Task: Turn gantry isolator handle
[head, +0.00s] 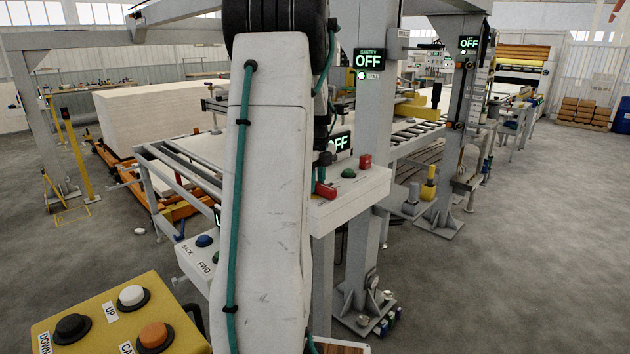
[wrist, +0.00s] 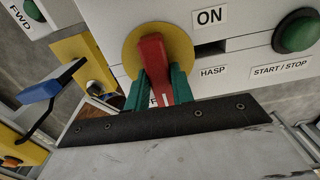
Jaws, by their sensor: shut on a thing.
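The red isolator handle (wrist: 152,58) sits on a round yellow plate (wrist: 131,45) on a white control box. It points down in the wrist view, slightly tilted. My gripper (wrist: 158,84) is shut on the handle, one green finger on each side. An ON label (wrist: 210,17) is at upper right of the plate, and a HASP label (wrist: 213,72) is to the right. A label below the handle is mostly hidden by the fingers.
A green START/STOP button (wrist: 297,33) is right of the handle. A blue-ended lever (wrist: 40,92) stands at left. A display reads OFF (head: 368,60), with another above the box (head: 339,142). A yellow button box (head: 105,305) is at lower left. The floor at right is clear.

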